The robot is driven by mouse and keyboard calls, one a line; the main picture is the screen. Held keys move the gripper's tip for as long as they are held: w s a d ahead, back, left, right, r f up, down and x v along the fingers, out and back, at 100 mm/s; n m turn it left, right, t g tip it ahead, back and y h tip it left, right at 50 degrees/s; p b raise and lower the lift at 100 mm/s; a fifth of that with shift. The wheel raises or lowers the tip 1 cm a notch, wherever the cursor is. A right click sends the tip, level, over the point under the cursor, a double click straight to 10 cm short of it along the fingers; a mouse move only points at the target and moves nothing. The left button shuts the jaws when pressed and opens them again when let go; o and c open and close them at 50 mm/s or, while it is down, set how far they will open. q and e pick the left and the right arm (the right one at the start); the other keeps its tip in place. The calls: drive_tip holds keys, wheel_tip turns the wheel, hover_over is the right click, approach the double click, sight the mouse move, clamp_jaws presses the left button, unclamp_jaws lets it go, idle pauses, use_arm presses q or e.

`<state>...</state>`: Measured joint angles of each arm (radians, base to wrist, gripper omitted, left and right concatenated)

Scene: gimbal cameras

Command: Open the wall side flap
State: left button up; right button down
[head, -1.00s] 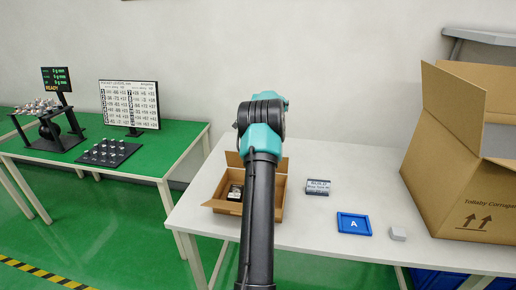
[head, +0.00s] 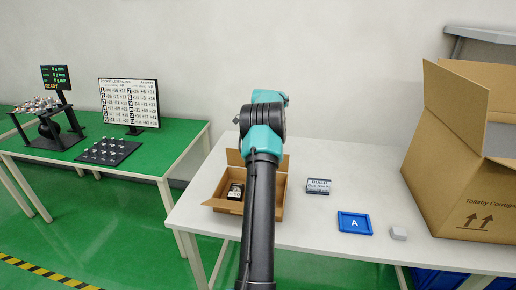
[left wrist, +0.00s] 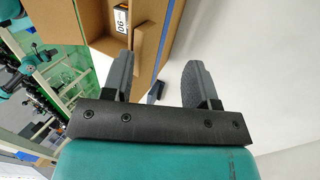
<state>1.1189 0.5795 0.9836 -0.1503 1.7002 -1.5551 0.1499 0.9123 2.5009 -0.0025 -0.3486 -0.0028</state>
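The small open cardboard box (head: 224,206) stands on the white table, with a dark item (head: 235,191) inside. Its back, wall-side flap (head: 234,158) stands up, partly hidden behind my arm. My arm crosses the middle of the head view, and its gripper is hidden there. In the left wrist view my left gripper (left wrist: 160,85) is open, fingers spread. A cardboard panel (left wrist: 154,40) of the box extends toward the gap between the fingers; I cannot tell whether they touch it. The labelled item (left wrist: 119,20) shows inside the box. My right gripper is not in view.
A large open carton (head: 438,170) fills the right end. A green table (head: 150,160) stands left.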

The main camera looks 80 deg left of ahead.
use_arm(q)
drive_tip(key=shift+d+v, duration=0.1)
drive_tip(key=shift+v, duration=1.15)
drive_tip(key=shift+d+v, duration=0.15)
drive_tip(key=shift+v, duration=1.1)
drive_tip(key=shift+r, duration=0.1)
